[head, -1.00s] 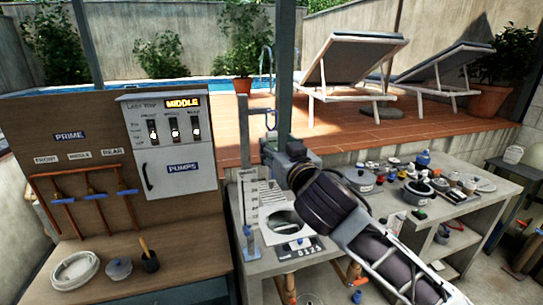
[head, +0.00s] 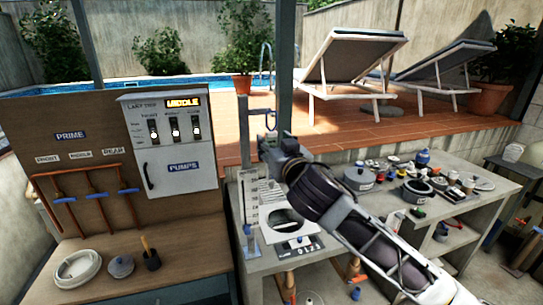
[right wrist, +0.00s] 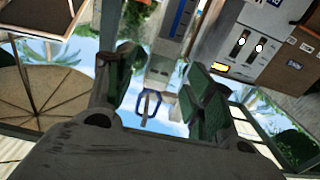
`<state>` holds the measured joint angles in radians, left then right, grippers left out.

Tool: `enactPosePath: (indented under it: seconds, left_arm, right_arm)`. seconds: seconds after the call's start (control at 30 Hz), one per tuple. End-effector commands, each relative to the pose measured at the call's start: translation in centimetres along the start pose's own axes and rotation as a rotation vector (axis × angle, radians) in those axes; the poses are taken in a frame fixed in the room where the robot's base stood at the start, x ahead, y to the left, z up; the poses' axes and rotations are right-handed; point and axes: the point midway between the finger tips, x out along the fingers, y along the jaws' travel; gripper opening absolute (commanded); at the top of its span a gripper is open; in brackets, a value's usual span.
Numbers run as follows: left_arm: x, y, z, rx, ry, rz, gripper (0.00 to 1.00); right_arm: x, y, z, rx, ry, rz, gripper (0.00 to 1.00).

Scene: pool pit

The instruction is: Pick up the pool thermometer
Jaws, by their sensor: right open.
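A small blue loop-shaped piece, which looks like the top of the pool thermometer (head: 270,121), hangs from a bracket beside the grey post in the head view. In the right wrist view, which is upside down, the blue loop of the thermometer (right wrist: 149,103) shows between the fingers, beyond their tips. My right gripper (head: 267,145) is just below the loop in the head view, and its body hides what hangs lower. The right gripper (right wrist: 160,75) is open with nothing visibly held between its fingers. My left gripper is out of view.
A grey bench (head: 262,262) with a gauge board (head: 264,205) stands below my right arm. Pots and small items crowd the right counter (head: 475,210). The pump cabinet (head: 170,150) is at the left. The post (head: 284,70) rises close behind the gripper.

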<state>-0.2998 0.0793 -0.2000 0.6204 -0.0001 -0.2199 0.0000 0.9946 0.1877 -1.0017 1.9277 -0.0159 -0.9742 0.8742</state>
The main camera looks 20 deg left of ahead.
Motion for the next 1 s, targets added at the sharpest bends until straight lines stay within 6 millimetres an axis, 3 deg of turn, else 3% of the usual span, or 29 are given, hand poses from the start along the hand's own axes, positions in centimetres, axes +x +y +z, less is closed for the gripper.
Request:
enactPosePath:
  seconds: [0.4,0.93,1.0]
  left_arm:
    - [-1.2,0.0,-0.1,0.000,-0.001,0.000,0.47]
    - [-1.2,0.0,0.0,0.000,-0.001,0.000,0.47]
    - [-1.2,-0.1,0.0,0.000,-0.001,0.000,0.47]
  right_arm:
    - [3.1,0.1,-0.1,-0.001,0.002,0.000,0.54]
    - [3.2,0.1,0.0,0.000,0.001,0.000,0.54]
    - [3.2,0.1,0.0,0.000,0.001,0.000,0.45]
